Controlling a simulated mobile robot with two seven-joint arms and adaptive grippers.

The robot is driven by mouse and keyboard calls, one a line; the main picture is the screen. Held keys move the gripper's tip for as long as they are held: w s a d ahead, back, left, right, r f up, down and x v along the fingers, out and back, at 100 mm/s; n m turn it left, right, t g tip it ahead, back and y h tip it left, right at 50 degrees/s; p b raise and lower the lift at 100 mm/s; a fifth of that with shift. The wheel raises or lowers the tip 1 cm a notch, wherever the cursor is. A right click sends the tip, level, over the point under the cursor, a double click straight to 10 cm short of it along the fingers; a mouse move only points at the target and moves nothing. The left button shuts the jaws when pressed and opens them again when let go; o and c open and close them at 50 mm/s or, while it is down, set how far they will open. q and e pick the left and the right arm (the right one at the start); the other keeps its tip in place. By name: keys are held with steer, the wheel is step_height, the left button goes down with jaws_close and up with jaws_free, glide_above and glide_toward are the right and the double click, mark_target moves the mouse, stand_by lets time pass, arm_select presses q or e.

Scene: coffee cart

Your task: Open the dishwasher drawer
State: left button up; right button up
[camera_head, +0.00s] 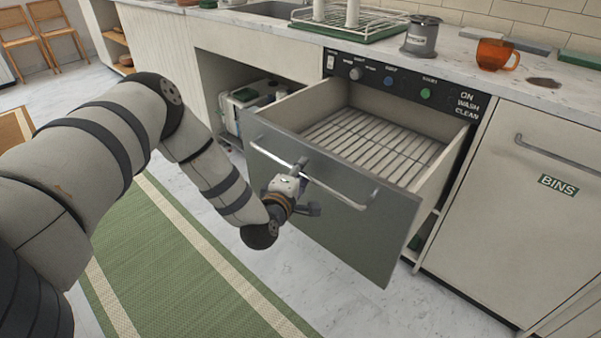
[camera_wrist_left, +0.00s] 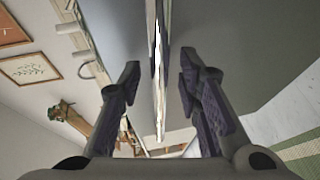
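The dishwasher drawer (camera_head: 335,205) is pulled well out from under the counter, with its grey front facing me and a slatted rack (camera_head: 375,140) inside. A long metal bar handle (camera_head: 345,195) runs across the front. My left gripper (camera_head: 298,182) is at the left part of this handle. In the left wrist view the handle (camera_wrist_left: 158,60) passes between the two spread fingers (camera_wrist_left: 159,85), with a gap visible on each side. The gripper looks open around the bar rather than shut on it. My right gripper is in neither view.
The BINS cupboard (camera_head: 530,190) is right of the drawer. An open bay with a machine (camera_head: 245,100) is to its left. An orange mug (camera_head: 495,55) and a grey canister (camera_head: 421,38) stand on the counter. A green striped rug (camera_head: 170,260) lies on the floor.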

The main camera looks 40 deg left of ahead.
arm_select(q)
steer(key=v, duration=1.2)
steer(key=s+d+f+m+g+h+p, duration=0.2)
steer(key=s+d+f+m+g+h, duration=0.6)
steer(key=s+d+f+m, duration=0.5)
steer(key=s+a+m+g+y+p, duration=0.1)
steer(key=s+m+g, duration=0.6)
steer(key=s, duration=1.6)
steer(key=r+g+y, duration=0.1)
steer(key=g, duration=0.1)
steer(key=shift+a+g+y, duration=0.35)
steer(key=shift+g+y, duration=0.05)
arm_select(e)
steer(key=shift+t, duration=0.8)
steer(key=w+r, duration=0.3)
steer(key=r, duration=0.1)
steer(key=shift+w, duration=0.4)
